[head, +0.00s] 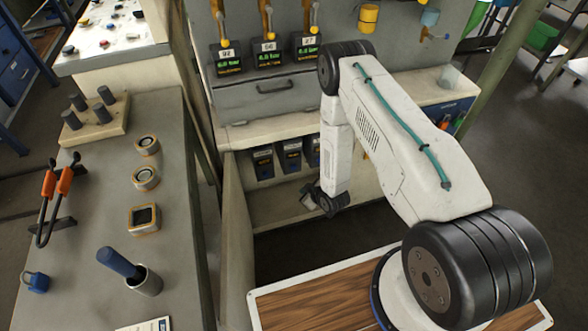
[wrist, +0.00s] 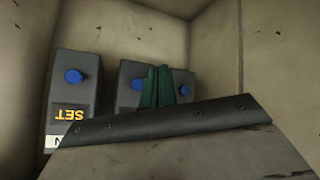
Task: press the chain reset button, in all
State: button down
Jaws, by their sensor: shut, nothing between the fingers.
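Dark grey button boxes stand in a recess under the console. In the wrist view the left box (wrist: 72,100) has a blue button (wrist: 73,76) and an upside-down yellow label reading "SET". Further right, two more blue buttons (wrist: 138,85) (wrist: 184,90) show on dark housing, partly hidden by my fingers. I cannot read which one is the chain reset. My gripper (wrist: 157,87) has green fingers close together, shut and empty, in front of the housing between these two buttons. I cannot tell whether they touch it. In the head view the boxes (head: 263,162) show behind my arm.
Above the recess are a drawer (head: 268,95) and several numbered displays (head: 268,58). The recess has pale walls (wrist: 285,60) close around my wrist. A bench (head: 100,210) on the left holds tongs (head: 55,200), a pegged block (head: 92,118) and a cup (head: 146,282).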

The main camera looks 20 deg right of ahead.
jog(key=w, duration=0.8)
jog(key=shift+w, duration=0.35)
jog(key=shift+w, duration=0.1)
dwell(1.7)
jog(key=shift+w, duration=0.35)
jog(key=shift+w, duration=0.45)
dwell(0.7)
jog(key=shift+s, duration=0.9)
jog(key=shift+s, duration=2.5)
